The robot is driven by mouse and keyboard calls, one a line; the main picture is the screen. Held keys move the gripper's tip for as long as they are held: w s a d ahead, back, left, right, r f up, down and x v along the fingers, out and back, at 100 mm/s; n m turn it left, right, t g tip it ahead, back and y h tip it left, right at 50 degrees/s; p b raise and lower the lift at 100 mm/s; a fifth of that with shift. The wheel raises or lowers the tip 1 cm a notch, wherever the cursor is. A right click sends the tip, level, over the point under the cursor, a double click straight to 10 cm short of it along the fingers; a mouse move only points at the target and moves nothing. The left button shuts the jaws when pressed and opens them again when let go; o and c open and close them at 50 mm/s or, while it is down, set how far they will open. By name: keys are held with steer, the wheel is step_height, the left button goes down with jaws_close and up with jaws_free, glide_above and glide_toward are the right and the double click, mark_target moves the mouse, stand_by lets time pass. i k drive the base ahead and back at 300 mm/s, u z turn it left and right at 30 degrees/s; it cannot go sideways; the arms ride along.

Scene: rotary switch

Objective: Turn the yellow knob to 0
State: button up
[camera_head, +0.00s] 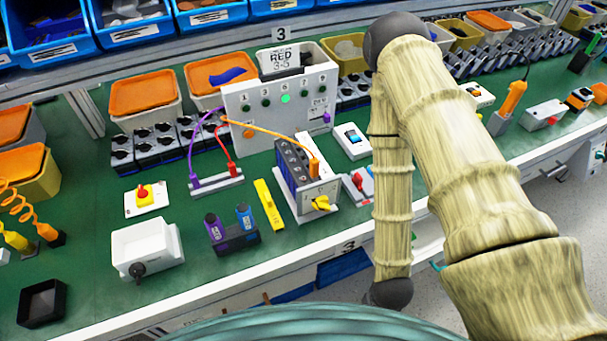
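The yellow knob (321,203) is on the light front plate of a small switch unit near the front edge of the green workbench. Its pointer setting and any markings are too small to read. The unit has a dark slanted side (287,178), and an orange cable plugs in near its top. My arm passes just right of the unit, its upper part rising over the bench and another part hanging down to a dark joint below the bench edge. My gripper is not in view, and nothing is seen touching the knob.
A yellow bar (269,205) lies left of the unit, with a dark holder (236,240) beside it. A red switch (357,183) and a blue rocker switch box (351,140) are on its right. The grey panel (278,110) stands behind.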

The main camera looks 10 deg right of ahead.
mark_target(321, 204)
steer(key=z, duration=1.05)
steer(key=k, duration=1.1)
steer(key=u, duration=0.35)
